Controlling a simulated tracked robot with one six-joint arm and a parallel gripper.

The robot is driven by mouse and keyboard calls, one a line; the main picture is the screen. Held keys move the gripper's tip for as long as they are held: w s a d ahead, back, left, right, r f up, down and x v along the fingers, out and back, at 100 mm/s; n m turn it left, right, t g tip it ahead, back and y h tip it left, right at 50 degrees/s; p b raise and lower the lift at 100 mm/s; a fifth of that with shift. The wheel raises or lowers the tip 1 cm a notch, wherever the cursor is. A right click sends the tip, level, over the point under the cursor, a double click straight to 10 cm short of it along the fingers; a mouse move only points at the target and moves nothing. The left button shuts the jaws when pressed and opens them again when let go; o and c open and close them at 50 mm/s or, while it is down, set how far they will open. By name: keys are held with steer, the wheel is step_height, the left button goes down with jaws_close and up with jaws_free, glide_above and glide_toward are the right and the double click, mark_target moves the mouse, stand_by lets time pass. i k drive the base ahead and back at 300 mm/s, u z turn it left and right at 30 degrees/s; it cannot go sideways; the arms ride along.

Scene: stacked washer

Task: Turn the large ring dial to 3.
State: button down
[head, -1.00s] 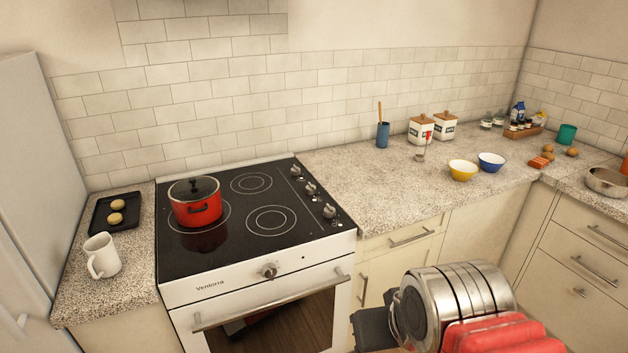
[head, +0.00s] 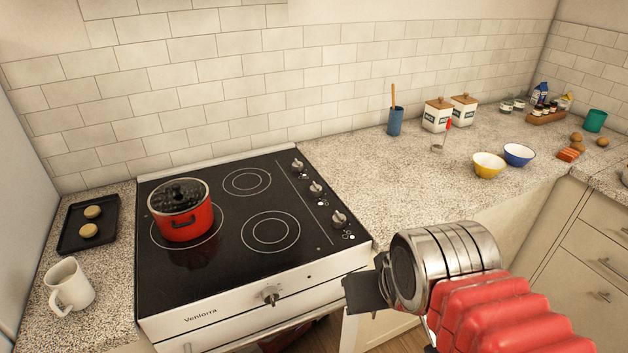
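No washer shows in view, and I cannot pick out a large ring dial with numbers. The dials in view are on a cooker (head: 205,312): a single silver knob (head: 270,295) on its white front panel, and three silver knobs along the right side of its black hob, at the back (head: 297,165), middle (head: 316,188) and front (head: 339,219). Their markings are too small to read. My gripper (head: 366,292) shows as a dark block at the end of my arm, right of the cooker's front corner and apart from the knobs. Its fingers cannot be made out.
A red pot (head: 182,213) stands on the hob's left side. A white mug (head: 70,286) and a dark tray (head: 88,224) are on the left counter. Yellow (head: 488,166) and blue (head: 518,155) bowls, a blue holder (head: 395,121) and jars (head: 437,114) stand on the right counter.

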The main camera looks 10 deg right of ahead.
mark_target(315, 190)
steer(key=k, duration=1.3)
steer(key=z, duration=0.3)
steer(key=i, duration=1.35)
steer(key=u, duration=0.55)
steer(key=i, duration=0.55)
steer(key=u, duration=0.25)
